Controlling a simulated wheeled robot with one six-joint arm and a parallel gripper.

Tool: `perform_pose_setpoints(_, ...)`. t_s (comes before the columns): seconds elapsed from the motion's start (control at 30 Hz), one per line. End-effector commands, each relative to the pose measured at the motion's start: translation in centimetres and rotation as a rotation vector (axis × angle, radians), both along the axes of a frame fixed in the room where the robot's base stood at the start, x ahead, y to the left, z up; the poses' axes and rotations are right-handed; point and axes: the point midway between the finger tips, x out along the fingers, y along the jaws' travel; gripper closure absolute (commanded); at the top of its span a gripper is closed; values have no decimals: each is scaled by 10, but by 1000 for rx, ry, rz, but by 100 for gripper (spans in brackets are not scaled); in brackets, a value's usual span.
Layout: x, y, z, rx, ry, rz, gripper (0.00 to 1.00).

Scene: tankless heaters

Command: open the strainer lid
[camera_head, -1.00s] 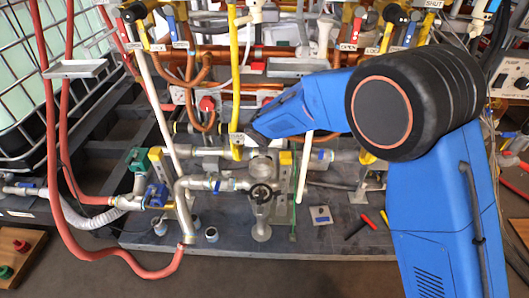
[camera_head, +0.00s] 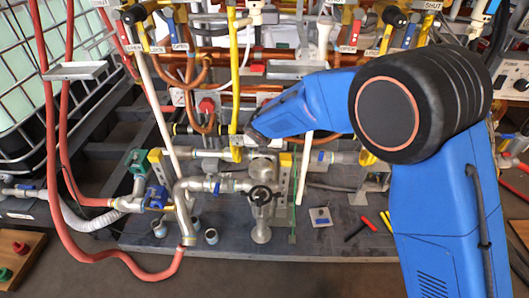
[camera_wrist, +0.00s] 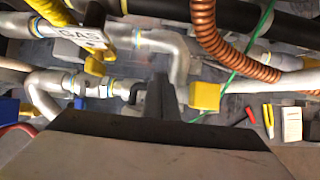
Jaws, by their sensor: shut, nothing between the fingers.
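The strainer appears to be the grey metal body (camera_head: 262,168) in the middle of the pipework, with a round pale top. A dark handwheel-like part (camera_head: 261,194) sits at its front, and a silver foot (camera_head: 260,234) stands below. I cannot tell which part is the lid. My blue arm reaches in from the right, its dark end just above and behind the strainer; the fingers are hidden in that view. In the wrist view, my gripper (camera_wrist: 160,92) shows as dark grey fingers, shut and empty. A dark bent part (camera_wrist: 138,93) shows beside them, and the strainer is mostly hidden.
A yellow pipe (camera_head: 235,75) rises close to the left of my arm's end. A red and a black tool (camera_head: 365,226) and a small grey plate (camera_head: 320,216) lie on the deck (camera_head: 340,243), which has free room at the front.

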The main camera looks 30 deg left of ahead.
Motion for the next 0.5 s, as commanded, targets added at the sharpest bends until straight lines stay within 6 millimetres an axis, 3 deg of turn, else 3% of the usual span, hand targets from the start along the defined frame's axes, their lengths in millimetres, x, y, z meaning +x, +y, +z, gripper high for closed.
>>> perform_pose_setpoints(0.3, -26, -15, 54, 3, -2, 2, 100)
perform_pose_setpoints(0.5, -39, -22, 78, 2, -1, 2, 100)
